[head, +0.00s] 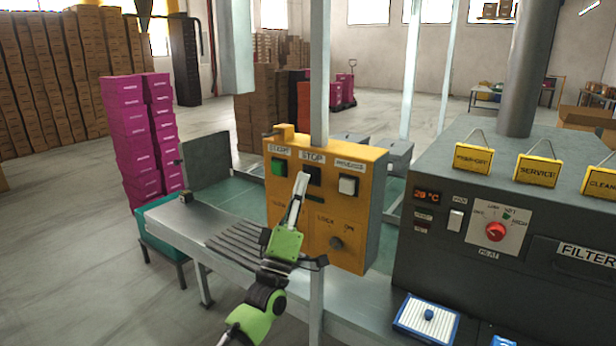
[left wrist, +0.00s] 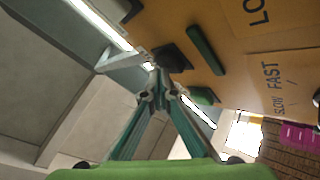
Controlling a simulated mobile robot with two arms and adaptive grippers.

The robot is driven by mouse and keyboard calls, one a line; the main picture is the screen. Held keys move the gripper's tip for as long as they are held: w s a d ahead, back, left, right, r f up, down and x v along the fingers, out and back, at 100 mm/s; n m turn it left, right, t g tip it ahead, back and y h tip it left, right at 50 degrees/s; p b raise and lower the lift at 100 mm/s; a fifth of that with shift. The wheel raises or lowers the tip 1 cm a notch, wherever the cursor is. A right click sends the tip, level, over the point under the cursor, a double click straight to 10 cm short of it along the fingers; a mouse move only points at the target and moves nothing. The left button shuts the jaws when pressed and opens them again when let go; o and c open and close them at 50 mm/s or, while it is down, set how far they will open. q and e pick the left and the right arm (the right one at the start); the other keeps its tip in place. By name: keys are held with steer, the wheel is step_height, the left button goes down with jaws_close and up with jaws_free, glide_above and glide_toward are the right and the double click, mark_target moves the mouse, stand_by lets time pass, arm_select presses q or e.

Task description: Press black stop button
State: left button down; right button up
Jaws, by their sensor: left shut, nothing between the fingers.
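The black stop button (head: 314,175) sits under the STOP label on the yellow control box (head: 363,222). In the left wrist view it is a dark square block (left wrist: 173,57) just beyond the fingertips. My left gripper (head: 302,178) is shut and empty, its tips pointing up at the box face. The tips overlap the left edge of the button in the head view. In the left wrist view the closed tips (left wrist: 158,88) are right beside the button. I cannot tell whether they touch it. My right gripper is not in view.
A green start button (head: 279,167) is left of the stop button and a white button (head: 348,185) right of it. A dark slot (head: 315,199) and a lock knob (head: 336,243) are below. A dark machine (head: 450,270) with a red knob (head: 495,232) stands to the right.

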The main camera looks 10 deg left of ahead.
arm_select(q)
steer(key=shift+s+a, duration=0.15)
steer(key=shift+s, duration=0.4)
steer(key=s+p, duration=0.1)
steer(key=s+a+p, duration=0.1)
steer(key=s, duration=0.1)
steer(key=s+p, duration=0.1)
steer(key=shift+s+a, duration=0.4)
steer(key=shift+w+f, duration=0.1)
